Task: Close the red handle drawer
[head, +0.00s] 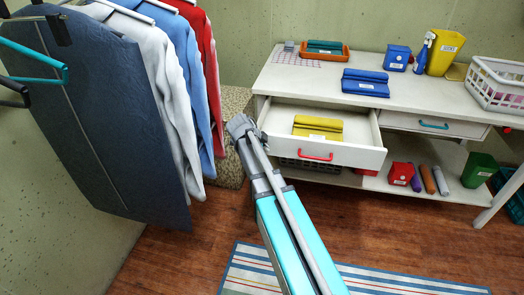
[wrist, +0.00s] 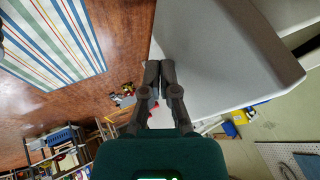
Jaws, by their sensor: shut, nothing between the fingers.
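The white drawer (head: 358,157) with the red handle (head: 316,157) is pulled out from the left part of the white workbench in the head view. A folded yellow cloth (head: 318,128) lies inside it. My gripper (head: 240,124) is at the drawer's left front corner in the picture, left of the handle. I cannot tell whether it touches the drawer. In the wrist view my gripper (wrist: 160,70) has its two fingers together with nothing between them, beside a large pale panel (wrist: 215,50). The red handle is not clear in the wrist view.
A second drawer with a teal handle (head: 433,125) is shut at right. Folded cloths, bins and a spray bottle stand on the workbench top (head: 290,75). Hanging clothes (head: 150,90) crowd the left. A striped rug (head: 350,280) lies on the floor in front.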

